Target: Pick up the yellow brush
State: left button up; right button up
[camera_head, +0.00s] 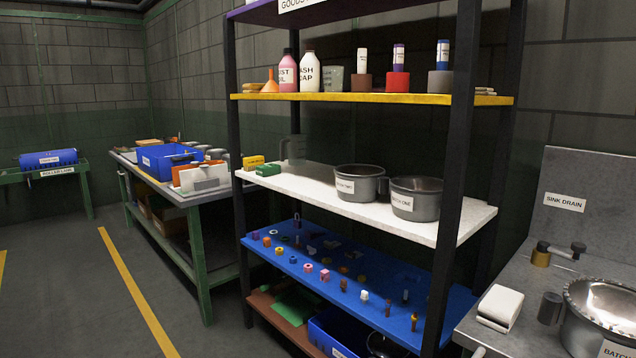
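I cannot clearly make out a yellow brush. A small yellow block (253,162) lies at the left end of the white middle shelf (448,226), but I cannot tell if it is a brush. A yellow and green block (268,170) lies just in front of it. Neither of my grippers shows in the head view.
Two metal pots (360,183) (416,198) stand on the white shelf. Bottles and cups line the yellow shelf (340,97) above; small parts lie on the blue shelf (430,300). A workbench (215,199) stands left, a sink counter (520,270) right. Floor is clear at left.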

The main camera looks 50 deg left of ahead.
aim_at(249, 164)
jog(key=u, duration=1.8)
